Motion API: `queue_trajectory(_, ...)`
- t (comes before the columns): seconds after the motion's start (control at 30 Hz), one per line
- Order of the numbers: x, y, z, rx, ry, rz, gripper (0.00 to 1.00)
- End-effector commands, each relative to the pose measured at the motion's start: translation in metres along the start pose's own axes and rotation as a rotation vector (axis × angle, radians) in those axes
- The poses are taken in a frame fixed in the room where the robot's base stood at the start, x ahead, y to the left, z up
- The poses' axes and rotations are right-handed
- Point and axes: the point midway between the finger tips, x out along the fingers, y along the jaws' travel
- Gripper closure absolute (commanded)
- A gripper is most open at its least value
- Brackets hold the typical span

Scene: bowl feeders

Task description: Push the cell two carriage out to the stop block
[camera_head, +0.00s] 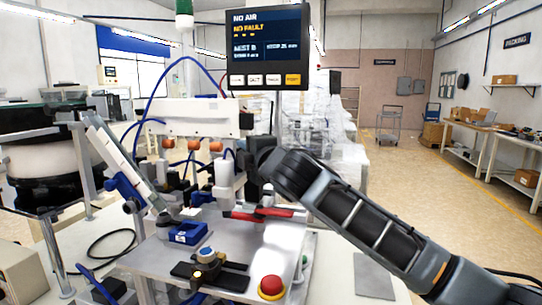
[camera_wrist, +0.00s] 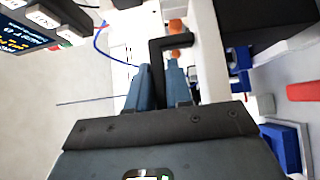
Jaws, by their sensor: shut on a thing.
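In the wrist view my gripper (camera_wrist: 158,82) has its two blue-grey fingers closed on a black bent bar (camera_wrist: 172,42), which looks like the handle of the carriage. In the head view my arm reaches from the lower right to the white station (camera_head: 195,118), and its wrist hides the fingers and the bar. The carriage body cannot be told apart clearly from the station's pale parts. I cannot pick out the stop block with certainty.
A display (camera_head: 267,48) reading "NO AIR" and "NO FAULT" hangs above. A bowl feeder (camera_head: 40,165) is at left. Open floor lies at right.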

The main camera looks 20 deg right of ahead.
Motion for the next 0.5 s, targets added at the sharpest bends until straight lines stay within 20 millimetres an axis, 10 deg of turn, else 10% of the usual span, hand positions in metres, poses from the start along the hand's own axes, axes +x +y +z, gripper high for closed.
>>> queue_trajectory(0.5, 0.069, -0.002, -0.070, 0.000, 0.003, -0.002, 1.00)
